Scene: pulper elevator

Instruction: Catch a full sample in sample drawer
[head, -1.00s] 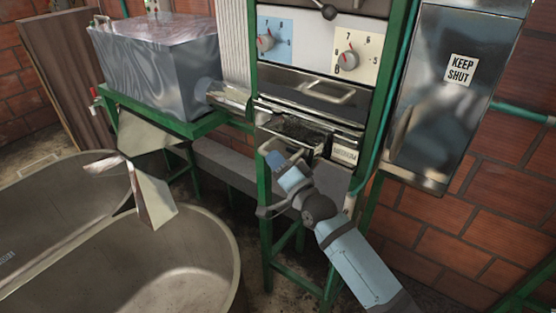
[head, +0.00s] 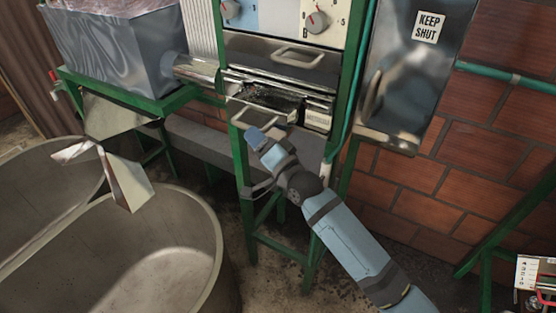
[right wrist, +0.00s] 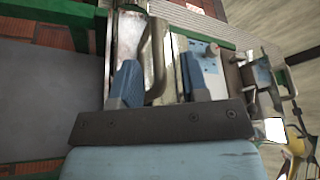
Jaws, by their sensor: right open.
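The sample drawer (head: 318,119) is in the green-framed machine in the head view, below a plain metal front with its own handle. Dark material with bright flecks shows at the drawer's opening (head: 265,96); how full it is, I cannot tell. My right gripper (head: 258,138) is at the front of the drawer, at its grey handle (head: 240,116). In the right wrist view, a curved metal handle (right wrist: 156,55) stands between the two blue fingers of my open right gripper (right wrist: 160,72). Whether a finger touches it, I cannot tell. My left gripper is out of view.
Two dials (head: 317,20) sit above on the machine. A metal cabinet marked "KEEP SHUT" (head: 400,85) hangs right. A metal box (head: 115,50) with a pipe (head: 197,70) stands left. Large tubs (head: 190,225) fill the lower left. A small panel (head: 535,278) shows lower right.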

